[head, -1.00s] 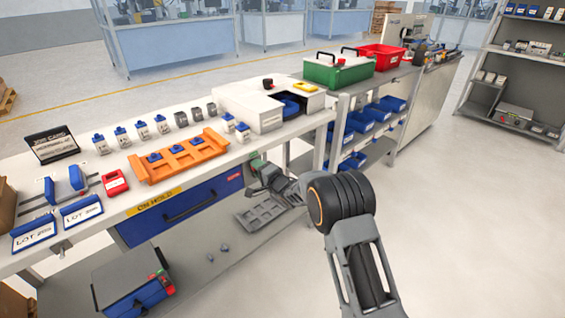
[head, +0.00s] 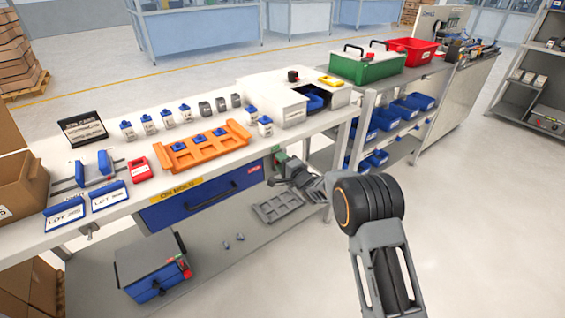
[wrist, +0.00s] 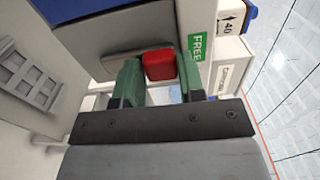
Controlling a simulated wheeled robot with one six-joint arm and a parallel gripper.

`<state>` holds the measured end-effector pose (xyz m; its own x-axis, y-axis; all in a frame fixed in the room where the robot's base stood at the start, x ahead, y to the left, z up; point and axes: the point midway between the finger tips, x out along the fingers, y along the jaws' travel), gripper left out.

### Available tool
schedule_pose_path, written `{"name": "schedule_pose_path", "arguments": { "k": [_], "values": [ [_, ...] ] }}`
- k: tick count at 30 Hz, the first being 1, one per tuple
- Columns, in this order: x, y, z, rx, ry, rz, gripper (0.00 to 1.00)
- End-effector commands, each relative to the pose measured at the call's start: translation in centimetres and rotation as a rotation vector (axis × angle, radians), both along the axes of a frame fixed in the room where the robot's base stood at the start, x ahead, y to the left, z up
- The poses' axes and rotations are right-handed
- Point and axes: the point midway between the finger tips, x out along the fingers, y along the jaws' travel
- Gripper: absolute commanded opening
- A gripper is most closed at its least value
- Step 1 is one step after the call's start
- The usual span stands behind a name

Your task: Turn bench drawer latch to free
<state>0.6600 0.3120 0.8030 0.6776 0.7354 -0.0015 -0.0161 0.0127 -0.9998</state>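The blue bench drawer (head: 205,200) is under the bench top and looks shut. In the wrist view, the red latch (wrist: 159,65) sits between the two green fingers of my gripper (wrist: 160,80). The fingers stand apart on either side of it, with a narrow gap on the right; contact on the left is unclear. A green label reading FREE (wrist: 198,47) is just right of the right finger. In the head view, my gripper (head: 279,163) is at the drawer's right end, where the latch is hidden.
The bench top (head: 110,215) above carries an orange fixture (head: 200,150), blue-capped parts and a white box (head: 275,100). A grey tray (head: 278,207) and a grey and blue case (head: 150,265) are on the lower shelf. The floor at right is clear.

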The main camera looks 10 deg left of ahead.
Motion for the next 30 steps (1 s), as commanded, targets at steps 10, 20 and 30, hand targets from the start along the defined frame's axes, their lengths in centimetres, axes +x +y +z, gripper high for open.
{"name": "schedule_pose_path", "arguments": {
  "k": [10, 20, 30],
  "values": [
    [0.1, -0.2, 0.0, -0.002, -0.004, -0.003, 0.6],
    [-1.0, -1.5, 0.1, -0.003, -0.003, -0.004, 0.6],
    [-5.7, -6.5, 0.1, -0.001, -0.003, -0.005, 0.6]
  ]
}}
